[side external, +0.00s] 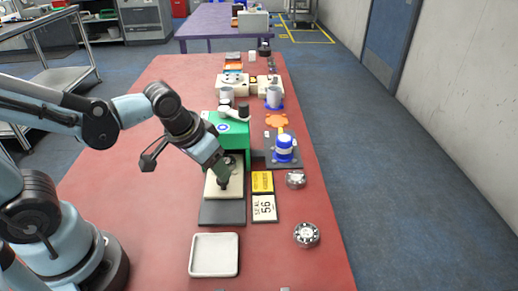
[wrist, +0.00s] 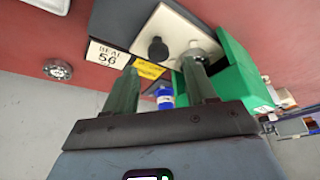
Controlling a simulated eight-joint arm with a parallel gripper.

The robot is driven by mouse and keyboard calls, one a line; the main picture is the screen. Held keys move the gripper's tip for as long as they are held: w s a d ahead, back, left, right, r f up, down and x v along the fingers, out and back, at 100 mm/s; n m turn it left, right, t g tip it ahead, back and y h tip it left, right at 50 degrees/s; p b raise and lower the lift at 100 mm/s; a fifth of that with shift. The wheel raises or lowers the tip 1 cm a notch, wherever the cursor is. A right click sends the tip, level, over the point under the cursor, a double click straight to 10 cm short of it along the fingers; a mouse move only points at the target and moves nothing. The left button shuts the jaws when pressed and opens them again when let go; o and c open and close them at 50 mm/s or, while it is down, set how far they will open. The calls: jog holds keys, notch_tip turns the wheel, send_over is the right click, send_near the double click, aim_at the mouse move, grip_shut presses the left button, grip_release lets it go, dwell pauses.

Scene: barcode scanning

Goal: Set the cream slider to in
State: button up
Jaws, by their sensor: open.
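The cream slider (side external: 210,188) is a flat cream plate on a dark grey base (side external: 222,213), partly inside a green housing (side external: 240,143). In the wrist view the cream slider (wrist: 176,27) carries a black knob (wrist: 158,49) and a grey round part close to the green housing (wrist: 240,75). My gripper (side external: 224,184) is over the slider in the side view and hides part of it. In the wrist view my gripper (wrist: 160,78) has its two fingers apart, with the black knob beyond the gap. I cannot tell whether a finger touches the slider.
A white tray (side external: 214,255) is in front.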

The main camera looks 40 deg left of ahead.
jog(key=v, duration=0.8)
jog(key=w+n+g, duration=0.5)
jog(key=w+n, duration=0.1)
jog(key=n, duration=1.2)
jog(key=f, duration=1.1)
jog(key=shift+s+f, duration=0.3)
jog(key=s+d, duration=0.3)
jog(key=shift+r, duration=0.15)
notch_tip(320, 180, up, 12)
jog(key=m, duration=1.7)
jog(key=shift+s+d+m, duration=0.25)
jog(key=shift+d+m, duration=0.05)
jog(key=shift+m, duration=0.1)
